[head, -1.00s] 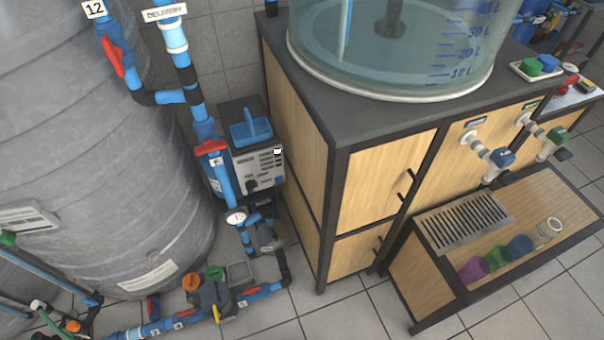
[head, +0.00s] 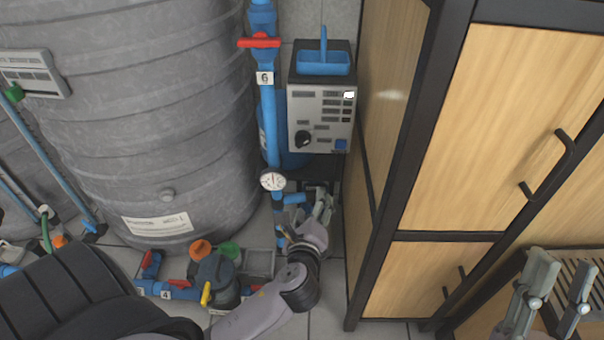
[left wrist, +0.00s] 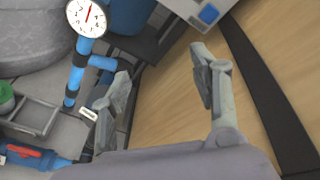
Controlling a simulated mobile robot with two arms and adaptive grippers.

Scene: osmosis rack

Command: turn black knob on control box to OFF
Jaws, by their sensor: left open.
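The control box (head: 320,94) has a grey front panel and hangs or stands between the blue pipe and the wooden cabinet. Its black knob (head: 303,139) sits at the lower left of the panel; its marking is too small to read. A blue switch (head: 341,144) is at the lower right and also shows at the top of the left wrist view (left wrist: 208,13). My left gripper (head: 322,203) is open and empty, below the box. In the left wrist view its fingers (left wrist: 160,75) are apart, with the knob out of sight. My right gripper (head: 564,264) is open and empty at the lower right.
A blue pipe (head: 270,120) with a red valve handle (head: 260,42) and a pressure gauge (head: 272,180) runs left of the box. A large grey tank (head: 150,110) stands further left. The wooden cabinet (head: 480,110) closes off the right side. Floor valves (head: 215,270) lie below.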

